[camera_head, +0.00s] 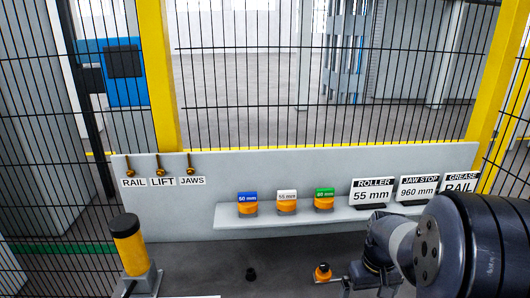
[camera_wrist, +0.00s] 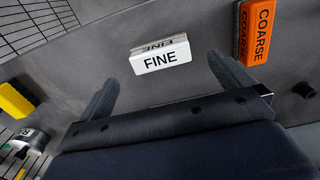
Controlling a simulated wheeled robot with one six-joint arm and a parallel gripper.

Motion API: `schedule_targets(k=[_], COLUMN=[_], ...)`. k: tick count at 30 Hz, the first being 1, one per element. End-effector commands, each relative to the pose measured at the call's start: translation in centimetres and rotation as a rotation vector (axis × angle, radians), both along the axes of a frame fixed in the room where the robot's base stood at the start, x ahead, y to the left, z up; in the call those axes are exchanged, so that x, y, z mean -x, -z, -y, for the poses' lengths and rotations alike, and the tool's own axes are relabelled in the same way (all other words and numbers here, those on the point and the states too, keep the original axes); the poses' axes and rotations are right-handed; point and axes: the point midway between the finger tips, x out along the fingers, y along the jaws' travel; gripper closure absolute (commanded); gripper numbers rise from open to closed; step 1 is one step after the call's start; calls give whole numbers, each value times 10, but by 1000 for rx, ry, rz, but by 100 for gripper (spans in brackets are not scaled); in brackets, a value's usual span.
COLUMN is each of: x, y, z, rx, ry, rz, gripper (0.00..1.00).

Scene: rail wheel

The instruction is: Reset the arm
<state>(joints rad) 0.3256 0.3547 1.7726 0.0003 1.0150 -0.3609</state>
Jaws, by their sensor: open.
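My arm (camera_head: 440,245) reaches in from the lower right in the head view, bent low in front of the shelf. My gripper (camera_wrist: 162,72) fills the lower middle of the wrist view, its two dark fingers spread apart with nothing held between them. A white block marked FINE (camera_wrist: 160,60) shows beyond the gap between the fingers, apart from them. An orange block marked COARSE (camera_wrist: 256,32) is to the right of the right finger. In the head view the fingertips are hard to make out at the bottom edge.
A grey panel (camera_head: 140,205) carries RAIL, LIFT and JAWS hooks. A shelf (camera_head: 270,222) holds blue, white and green labelled rollers and signs. Mesh fencing stands behind.

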Motion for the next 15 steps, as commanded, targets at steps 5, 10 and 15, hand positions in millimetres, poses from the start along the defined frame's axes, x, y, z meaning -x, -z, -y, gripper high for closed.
schedule_targets(k=[5, 10, 15], x=[1, 1, -1], y=[37, 63, 55], z=[0, 0, 0], rx=[-2, -2, 1], ry=[0, 0, 0], rz=[-6, -4, 3], gripper=[0, 0, 0])
